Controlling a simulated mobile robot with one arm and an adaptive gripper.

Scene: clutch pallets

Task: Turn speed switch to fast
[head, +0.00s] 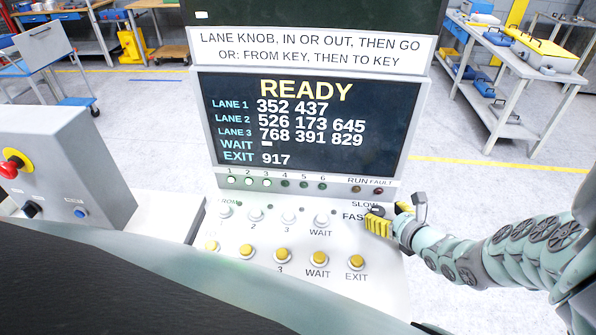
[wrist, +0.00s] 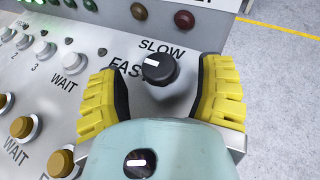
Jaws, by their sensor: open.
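The speed switch is a black round knob with a white mark, standing on the sloped panel in the wrist view (wrist: 158,69). The labels SLOW and FAST are beside it; I cannot tell for certain which one the mark points at. In the head view the knob (head: 377,211) shows just past my gripper, partly hidden. My gripper (wrist: 161,86) has yellow padded fingers spread on either side of the knob, with a visible gap at both sides. It is open and empty. In the head view my gripper (head: 391,215) is at the panel's right edge.
White buttons (head: 288,217) and yellow buttons (head: 317,258) stand left of the knob. The screen (head: 310,125) above reads READY. A grey box with a red button (head: 14,165) is at the left. Open floor lies to the right.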

